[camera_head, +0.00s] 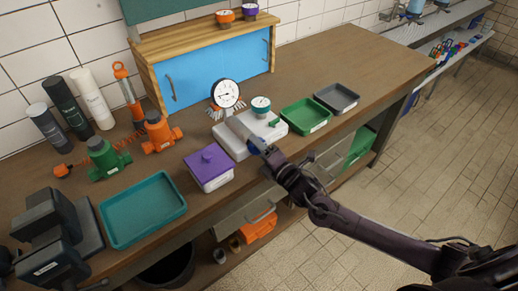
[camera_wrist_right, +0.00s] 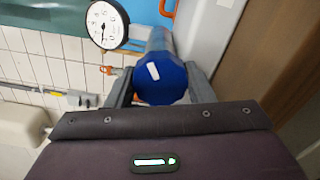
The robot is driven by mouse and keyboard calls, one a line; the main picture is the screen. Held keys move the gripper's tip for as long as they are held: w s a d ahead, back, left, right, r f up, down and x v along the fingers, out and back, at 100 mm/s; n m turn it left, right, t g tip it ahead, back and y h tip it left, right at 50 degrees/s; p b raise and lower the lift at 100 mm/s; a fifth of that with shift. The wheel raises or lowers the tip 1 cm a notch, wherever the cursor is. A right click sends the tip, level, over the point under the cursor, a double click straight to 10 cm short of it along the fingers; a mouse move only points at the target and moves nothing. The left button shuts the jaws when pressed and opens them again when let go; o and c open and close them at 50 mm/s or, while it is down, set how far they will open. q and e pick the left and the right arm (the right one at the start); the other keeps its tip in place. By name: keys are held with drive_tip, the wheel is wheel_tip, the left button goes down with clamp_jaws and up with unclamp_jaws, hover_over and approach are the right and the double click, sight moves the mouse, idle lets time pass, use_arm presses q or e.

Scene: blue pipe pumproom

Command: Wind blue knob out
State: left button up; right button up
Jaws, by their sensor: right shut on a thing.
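The blue knob (camera_head: 256,146) is at the front of a white block-shaped fixture (camera_head: 234,143) on the bench, partly hidden by my right gripper (camera_head: 268,152). In the right wrist view the blue knob (camera_wrist_right: 160,84) faces the camera, with a white mark on its face. The right gripper's fingers (camera_wrist_right: 160,86) stand on both sides of it, shut on it. A round white gauge (camera_head: 225,93) stands on the fixture and also shows in the wrist view (camera_wrist_right: 107,25). My left gripper is not in view.
A teal-topped dial (camera_head: 261,105) is also on the fixture. A purple box (camera_head: 208,168) stands left of it, and a teal tray (camera_head: 142,209) further left. Green (camera_head: 306,116) and grey (camera_head: 337,98) trays lie to the right. A blue-doored cabinet (camera_head: 212,76) stands behind.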

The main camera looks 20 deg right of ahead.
drive_tip(key=n+b, duration=0.1)
drive_tip(key=n, duration=0.4)
drive_tip(key=shift+f+n, duration=0.1)
drive_tip(key=shift+n, duration=0.2)
drive_tip(key=n+b, duration=0.1)
drive_tip(key=n, duration=0.4)
drive_tip(key=shift+n+b, duration=0.3)
drive_tip(key=shift+n, duration=0.1)
drive_tip(key=o, duration=1)
drive_tip(key=shift+c, duration=0.2)
drive_tip(key=shift+s, duration=0.1)
drive_tip(key=shift+s+d+f, duration=0.1)
drive_tip(key=shift+s+d, duration=0.1)
drive_tip(key=shift+s, duration=0.1)
drive_tip(key=b+v, duration=0.1)
drive_tip(key=v, duration=0.6)
